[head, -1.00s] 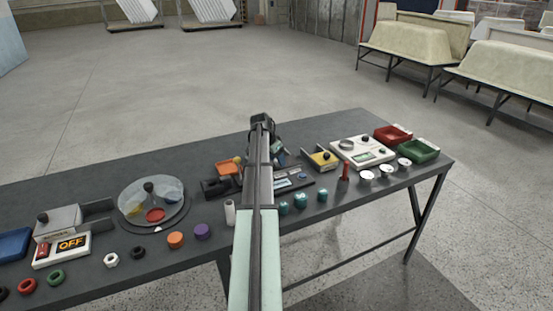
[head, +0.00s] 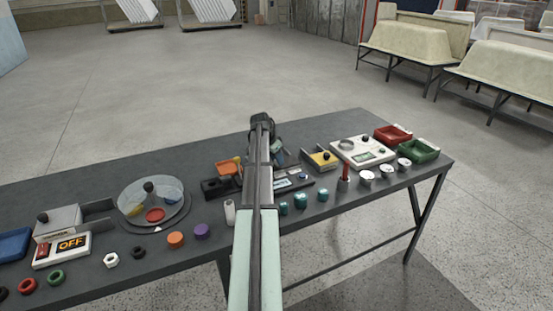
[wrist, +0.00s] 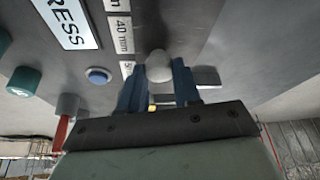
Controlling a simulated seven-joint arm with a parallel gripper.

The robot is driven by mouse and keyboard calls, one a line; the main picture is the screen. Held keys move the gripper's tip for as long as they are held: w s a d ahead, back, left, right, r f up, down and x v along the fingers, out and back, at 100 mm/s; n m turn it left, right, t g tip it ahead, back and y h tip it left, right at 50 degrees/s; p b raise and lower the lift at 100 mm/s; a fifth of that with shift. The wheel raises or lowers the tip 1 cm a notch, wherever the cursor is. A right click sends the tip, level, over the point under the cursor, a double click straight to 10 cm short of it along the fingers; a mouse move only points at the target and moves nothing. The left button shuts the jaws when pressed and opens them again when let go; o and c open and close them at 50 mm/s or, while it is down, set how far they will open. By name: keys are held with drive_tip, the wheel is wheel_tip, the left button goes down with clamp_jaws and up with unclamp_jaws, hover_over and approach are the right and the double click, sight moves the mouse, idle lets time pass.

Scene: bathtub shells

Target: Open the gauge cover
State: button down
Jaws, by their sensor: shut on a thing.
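My gripper (wrist: 158,85) is shut on a pale round knob (wrist: 158,66), with one blue finger on each side of it in the wrist view. A grey surface spreads beyond the knob, with "40 mm" labels (wrist: 122,27) and a "PRESS" plate (wrist: 68,20) close by. I cannot tell the outline of the gauge cover; the gripper hides what lies under the knob. In the head view my gripper (head: 277,154) is at the dark panel (head: 300,185), mostly behind my own arm.
A blue button (wrist: 98,75) and a teal knob (wrist: 23,80) are near the gripper. The table's back strip is clear.

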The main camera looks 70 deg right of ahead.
drive_tip(key=w+d, duration=0.6)
drive_tip(key=shift+a, duration=0.1)
drive_tip(key=c, duration=0.8)
unclamp_jaws()
drive_tip(key=shift+s, duration=0.1)
drive_tip(key=v, duration=1.4)
drive_tip(key=shift+f, duration=0.1)
